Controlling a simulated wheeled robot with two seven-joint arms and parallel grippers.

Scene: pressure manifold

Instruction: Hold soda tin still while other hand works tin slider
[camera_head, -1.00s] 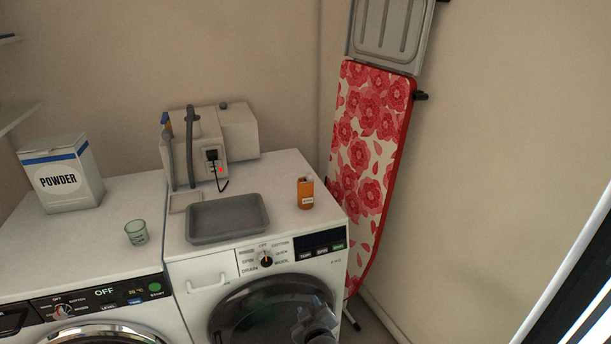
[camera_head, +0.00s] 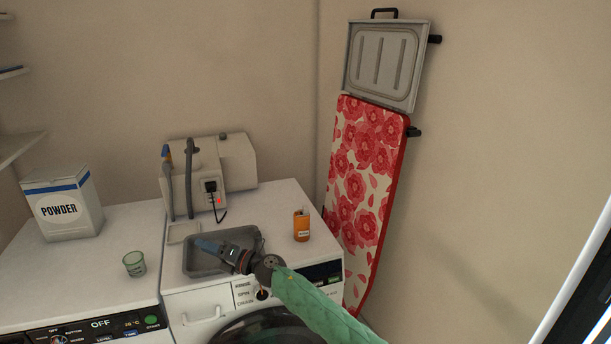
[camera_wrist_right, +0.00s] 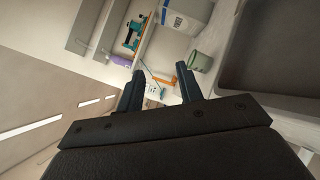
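The soda tin looks to be the small orange container with a pale label (camera_head: 301,225), upright on the right washing machine's top, right of the grey tray. My right gripper (camera_head: 203,243) is over the grey tray (camera_head: 254,240), pointing left, away from the orange container. In the right wrist view its two fingers (camera_wrist_right: 160,86) stand apart with nothing held between them. The slider on the tin is too small to make out. My left gripper is not in view.
A green cup (camera_head: 134,263) and a powder box (camera_head: 62,204) stand on the left machine. A beige device with hoses (camera_head: 225,165) stands behind the tray. A flowered ironing board (camera_head: 360,180) leans at right. The top around the orange container is clear.

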